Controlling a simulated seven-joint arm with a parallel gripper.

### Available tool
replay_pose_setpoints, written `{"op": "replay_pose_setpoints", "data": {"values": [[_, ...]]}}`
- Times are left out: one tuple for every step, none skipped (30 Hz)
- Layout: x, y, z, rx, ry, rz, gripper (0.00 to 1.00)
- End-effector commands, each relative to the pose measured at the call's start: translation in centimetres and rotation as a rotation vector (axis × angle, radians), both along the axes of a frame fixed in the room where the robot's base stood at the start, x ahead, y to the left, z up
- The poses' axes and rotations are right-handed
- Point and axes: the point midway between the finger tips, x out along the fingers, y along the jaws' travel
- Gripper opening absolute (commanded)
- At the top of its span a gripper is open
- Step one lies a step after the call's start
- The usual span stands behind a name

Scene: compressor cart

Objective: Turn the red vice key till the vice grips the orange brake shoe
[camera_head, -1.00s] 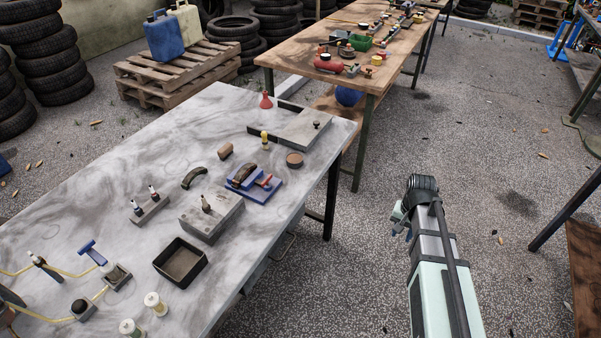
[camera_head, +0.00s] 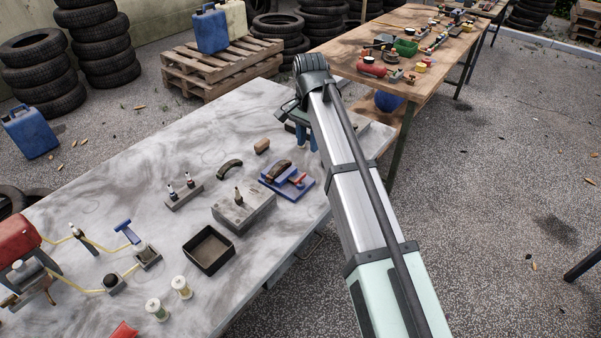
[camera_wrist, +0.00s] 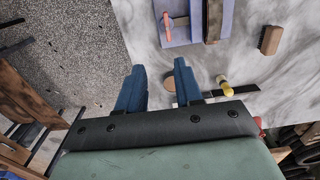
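The blue vice (camera_head: 277,181) stands on the grey table, near its right edge in the head view. Its red key (camera_head: 297,180) sticks out on the right side. A dark brownish curved shoe (camera_head: 279,167) sits at the vice; I cannot tell how tightly it is held. In the wrist view the vice (camera_wrist: 197,10) is at the top, with the red key (camera_wrist: 167,27) on its left and the brown shoe (camera_wrist: 213,20) on its right. My gripper (camera_wrist: 159,66) is open and empty, its blue fingers apart, over the table's far end. It touches neither key nor vice.
A grey block (camera_head: 244,211), a black tray (camera_head: 208,250), a dark curved shoe (camera_head: 229,169) and a brown block (camera_head: 262,146) surround the vice. A yellow-topped piece (camera_wrist: 225,86) and a brown disc (camera_wrist: 172,82) lie near my fingers.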

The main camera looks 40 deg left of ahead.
Motion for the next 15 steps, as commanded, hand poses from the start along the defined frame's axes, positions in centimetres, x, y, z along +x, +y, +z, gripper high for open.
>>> {"op": "replay_pose_setpoints", "data": {"values": [[-0.6, 0.9, 0.7, 0.0, -0.001, 0.002, 0.35], [-0.8, 1.2, 1.0, 0.0, 0.0, 0.002, 0.35], [-1.1, 1.4, 1.2, 0.0, 0.0, 0.001, 0.35], [-1.2, 1.5, 1.3, 0.0, 0.0, 0.0, 0.35], [-1.3, 1.6, 1.3, 0.0, 0.0, 0.0, 0.35], [-1.4, 1.6, 1.2, -0.001, 0.0, -0.001, 0.35], [-1.4, 1.6, 1.0, -0.001, 0.001, -0.001, 0.35], [-1.4, 1.6, 0.8, -0.001, 0.001, -0.001, 0.35], [-1.4, 1.6, 0.3, -0.002, 0.001, -0.001, 0.35], [-1.5, 1.5, 0.0, -0.002, 0.001, -0.001, 0.35], [-1.5, 1.5, -0.4, -0.002, 0.001, -0.001, 0.35], [-1.5, 1.5, -1.0, -0.001, 0.001, -0.001, 0.35], [-1.5, 1.5, -1.6, -0.001, 0.001, -0.001, 0.35], [-1.5, 1.5, -2.1, -0.002, 0.002, 0.0, 0.35], [-1.5, 1.5, -2.8, -0.002, 0.002, 0.0, 0.35]]}}
